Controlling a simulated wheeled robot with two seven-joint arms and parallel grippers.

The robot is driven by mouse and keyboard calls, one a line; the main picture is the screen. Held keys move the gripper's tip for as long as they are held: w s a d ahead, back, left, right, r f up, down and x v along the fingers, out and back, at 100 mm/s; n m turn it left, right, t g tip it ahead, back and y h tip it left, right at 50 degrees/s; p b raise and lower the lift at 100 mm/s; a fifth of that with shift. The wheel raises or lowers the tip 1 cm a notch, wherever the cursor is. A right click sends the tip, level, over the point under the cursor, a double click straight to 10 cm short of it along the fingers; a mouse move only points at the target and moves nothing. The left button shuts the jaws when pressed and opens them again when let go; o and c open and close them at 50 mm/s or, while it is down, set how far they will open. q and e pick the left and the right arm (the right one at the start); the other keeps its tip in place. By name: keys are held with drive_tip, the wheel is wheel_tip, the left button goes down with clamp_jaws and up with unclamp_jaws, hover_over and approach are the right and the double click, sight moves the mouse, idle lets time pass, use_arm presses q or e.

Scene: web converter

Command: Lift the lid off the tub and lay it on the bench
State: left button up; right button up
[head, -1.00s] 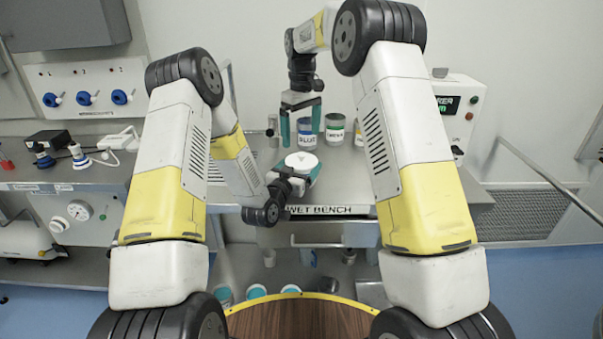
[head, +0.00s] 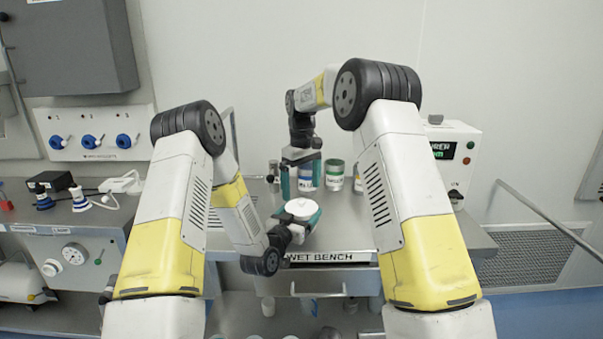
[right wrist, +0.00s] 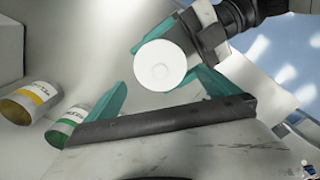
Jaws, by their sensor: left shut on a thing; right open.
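In the right wrist view the lid (right wrist: 160,66) shows face-on between the left gripper's teal fingers. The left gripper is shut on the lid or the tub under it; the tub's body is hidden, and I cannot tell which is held. My right gripper (head: 302,176) is open and empty, farther back, its fingers apart on either side of the blue-labelled can (head: 307,180) in the picture.
A green-labelled can (head: 334,177) and a yellow-labelled can (right wrist: 30,102) stand at the back of the bench. A white box with a display (head: 452,155) is at the right. The bench right of the lid is clear.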

sight(302, 200)
drive_tip(key=shift+f, duration=2.55)
drive_tip(key=c, duration=1.3)
drive_tip(key=shift+r, duration=0.15)
drive_tip(key=shift+r, duration=0.95)
drive_tip(key=shift+r, duration=0.1)
drive_tip(key=shift+r, duration=1.95)
use_arm(q)
drive_tip(key=o, duration=1.9)
